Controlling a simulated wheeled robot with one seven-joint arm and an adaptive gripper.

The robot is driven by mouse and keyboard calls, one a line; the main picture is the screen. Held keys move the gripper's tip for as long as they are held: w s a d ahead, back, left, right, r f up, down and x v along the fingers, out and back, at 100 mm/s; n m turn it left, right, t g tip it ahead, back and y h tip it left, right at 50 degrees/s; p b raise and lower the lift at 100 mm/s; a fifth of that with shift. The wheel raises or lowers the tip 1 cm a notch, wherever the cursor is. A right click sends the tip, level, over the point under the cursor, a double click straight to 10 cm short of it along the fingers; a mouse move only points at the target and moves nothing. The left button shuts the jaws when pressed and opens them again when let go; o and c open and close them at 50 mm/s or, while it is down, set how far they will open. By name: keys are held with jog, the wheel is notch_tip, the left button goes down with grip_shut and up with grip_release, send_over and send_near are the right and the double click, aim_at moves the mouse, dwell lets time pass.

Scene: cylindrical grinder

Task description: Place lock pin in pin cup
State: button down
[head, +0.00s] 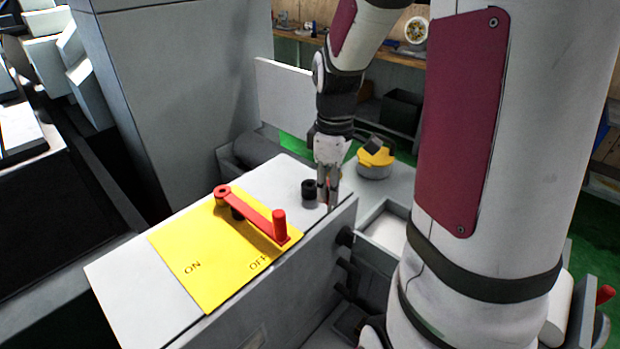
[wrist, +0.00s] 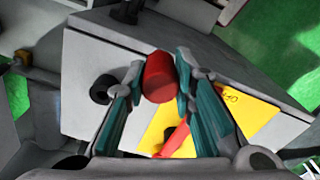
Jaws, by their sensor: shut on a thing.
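The lock pin looks like a short red cylinder (wrist: 158,77) between my fingertips in the wrist view. My gripper (head: 328,194) is shut on it; the fingers mostly hide it in the head view. The pin cup, a small black round cup (head: 309,190), stands on the grey machine top, just left of my gripper. It also shows in the wrist view (wrist: 102,90), to the left of the fingers and apart from the pin. My gripper points down near the right edge of the machine top.
A yellow ON/OFF plate (head: 205,262) with a red lever (head: 252,215) lies in front of the cup; the lever's knob end is on the OFF side. A yellow-topped round part (head: 375,163) stands behind on the right. A tall grey cabinet (head: 180,80) rises at the left.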

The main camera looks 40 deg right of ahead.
jog(key=shift+w+d+f+p, duration=0.2)
jog(key=shift+w+d+f, duration=0.5)
jog(key=shift+w, duration=1.35)
jog(key=shift+w+d+f+p, duration=0.2)
jog(key=shift+w+d+f, duration=0.5)
jog(key=shift+w, duration=1.35)
jog(key=shift+w+d+f+p, duration=0.3)
jog(key=shift+w+f, duration=0.65)
jog(key=shift+w, duration=1.1)
jog(key=shift+d+f, duration=0.1)
jog(key=c, duration=1.3)
grip_release()
jog(key=shift+c, duration=0.2)
